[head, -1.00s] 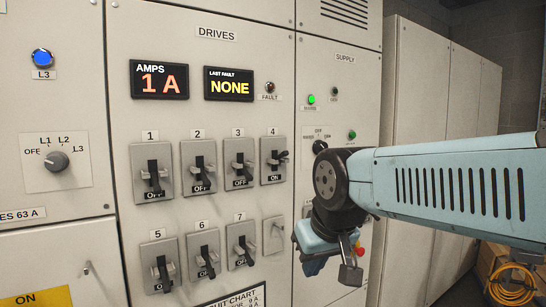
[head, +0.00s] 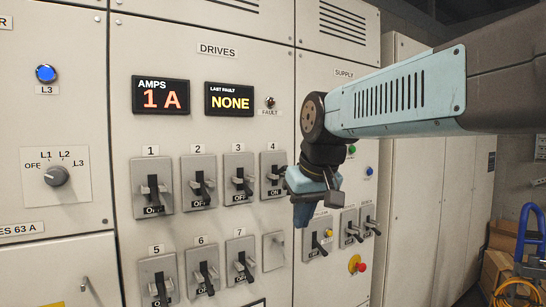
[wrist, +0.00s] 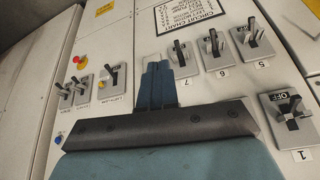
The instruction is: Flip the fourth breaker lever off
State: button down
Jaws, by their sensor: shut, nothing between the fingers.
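The fourth breaker (head: 267,187) is at the right end of the upper row in the head view, with its ON label showing. Its black lever (head: 276,178) is partly covered by my wrist at its right edge. My gripper (head: 302,222) is shut and empty, its fingers pointing down just right of and below this breaker. Whether it touches the panel cannot be told. In the wrist view, the closed blue fingers (wrist: 155,66) show beside breaker 7 (wrist: 181,58). The fourth breaker is hidden there.
Breakers 1 (head: 152,200), 2 and 3 show OFF, as do the lower-row breakers whose labels can be read. A blank plate (head: 273,250) sits below breaker 4. Several supply switches (head: 318,250) are right of my gripper. Boxes and a blue trolley (head: 524,235) stand at far right.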

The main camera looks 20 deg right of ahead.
jog(key=w+d+r+n, duration=0.1)
jog(key=w+d+r, duration=0.2)
jog(key=w+r, duration=0.8)
jog(key=w+d+r+n+g, duration=0.1)
jog(key=w+d+r, duration=0.2)
jog(key=w+r, duration=0.9)
jog(key=shift+d+y, duration=0.3)
jog(key=shift+d, duration=0.1)
jog(key=shift+w+f, duration=0.1)
jog(key=shift+w, duration=0.05)
send_over(283, 167)
jog(key=w, duration=0.2)
jog(key=f, duration=0.9)
jog(key=shift+s+d+f, duration=0.15)
jog(key=shift+s+d, duration=0.05)
jog(key=shift+s, duration=0.05)
jog(key=shift+s+d+f, duration=0.1)
jog(key=shift+s+f, duration=0.15)
jog(key=shift+f, duration=0.25)
jog(key=shift+s+f, duration=0.2)
jog(key=shift+f, duration=0.25)
jog(key=shift+s+d+f, duration=0.1)
jog(key=shift+s+f, duration=0.1)
jog(key=shift+f, duration=0.25)
jog(key=shift+s+f, duration=0.15)
jog(key=shift+f, duration=0.3)
